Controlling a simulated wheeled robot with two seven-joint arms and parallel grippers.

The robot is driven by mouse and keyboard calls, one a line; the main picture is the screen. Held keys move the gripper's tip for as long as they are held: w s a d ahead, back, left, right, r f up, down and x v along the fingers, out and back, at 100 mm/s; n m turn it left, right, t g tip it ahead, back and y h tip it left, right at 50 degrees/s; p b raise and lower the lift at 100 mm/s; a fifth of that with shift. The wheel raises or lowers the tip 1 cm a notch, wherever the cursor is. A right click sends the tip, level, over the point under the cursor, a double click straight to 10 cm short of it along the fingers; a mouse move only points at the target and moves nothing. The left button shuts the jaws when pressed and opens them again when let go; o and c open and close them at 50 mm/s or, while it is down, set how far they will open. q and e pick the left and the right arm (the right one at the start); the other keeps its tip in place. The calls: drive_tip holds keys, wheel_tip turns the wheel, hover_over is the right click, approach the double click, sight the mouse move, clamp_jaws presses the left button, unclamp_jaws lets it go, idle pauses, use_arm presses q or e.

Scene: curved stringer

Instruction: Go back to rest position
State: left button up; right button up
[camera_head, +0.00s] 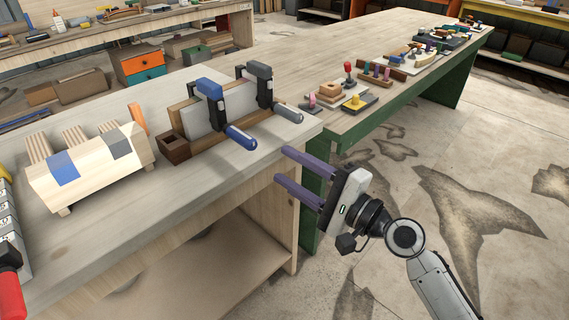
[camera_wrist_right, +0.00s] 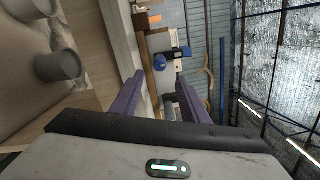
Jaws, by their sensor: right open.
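My right gripper (camera_head: 293,174) is open and empty, with its two purple fingers apart, just off the right front corner of the near workbench (camera_head: 230,185). It also shows in the right wrist view (camera_wrist_right: 167,95). On that bench a wooden fixture holds a grey board with two clamps, a blue-handled clamp (camera_head: 212,92) and a grey-handled clamp (camera_head: 262,82). A light wooden block (camera_head: 95,170) with blue and grey patches stands left of them. The gripper touches none of these. My left gripper is not in view.
A small dark wooden box (camera_head: 174,148) sits beside the fixture. A green-sided bench (camera_head: 400,90) with several small toys extends to the back right. A red-handled tool (camera_head: 12,290) is at the left edge. The concrete floor at right is open.

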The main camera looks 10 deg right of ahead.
idle(0.4)
drive_tip(key=s+d+f+n+g+h, duration=0.1)
drive_tip(key=s+f+n+h, duration=0.3)
drive_tip(key=f, duration=0.6)
drive_tip(key=s+d+f+n+g+h, duration=0.1)
drive_tip(key=s+d+f+n, duration=0.1)
drive_tip(key=s+f, duration=0.5)
drive_tip(key=s+d+f+n+g+h, duration=0.2)
drive_tip(key=s+f+n, duration=0.3)
drive_tip(key=s+f, duration=0.2)
drive_tip(key=s+d+f+n+g+h, duration=0.1)
drive_tip(key=s+f+n, duration=0.3)
drive_tip(key=s+f, duration=0.4)
drive_tip(key=shift+d+f+n+g+h, duration=0.4)
drive_tip(key=shift+d+f+h, duration=0.15)
drive_tip(key=shift+d+h, duration=0.1)
